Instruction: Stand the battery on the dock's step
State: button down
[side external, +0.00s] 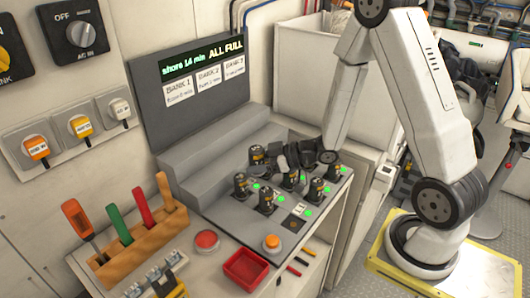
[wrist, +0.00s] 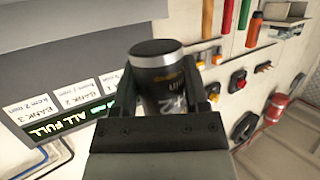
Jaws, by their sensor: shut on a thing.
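The grey dock (side external: 285,225) has several dark batteries with yellow labels in its slots, with green lights beside them. Its grey step (side external: 205,152) runs behind the slots, below the display panel, and its visible top is bare. My gripper (side external: 272,152) is low over the back of the slots. In the wrist view my gripper (wrist: 160,95) is shut on a black battery (wrist: 165,78) with a silver-rimmed cap and a partly covered label. In the side view the held battery (side external: 257,156) seems to be the one at the fingertips. Its base is hard to make out.
The display (side external: 208,58) reads "ALL FULL" above white bank labels. A wooden rack (side external: 140,235) of coloured-handled tools, a red button (side external: 206,240), a red tray (side external: 246,267) and an orange button (side external: 271,242) stand in front. A white bin (side external: 310,65) is behind.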

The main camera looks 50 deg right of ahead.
jog(key=w+a+r+m+t+h, duration=0.2)
jog(key=w+r+m+h, duration=0.1)
jog(key=w, duration=0.3)
jog(key=m+h, duration=0.3)
jog(key=h, duration=0.1)
send_over(187, 171)
jog(key=s, duration=0.4)
jog(key=shift+w+f, duration=0.2)
jog(key=shift+f, duration=0.65)
jog(key=shift+f, duration=0.2)
jog(key=shift+f, duration=3.05)
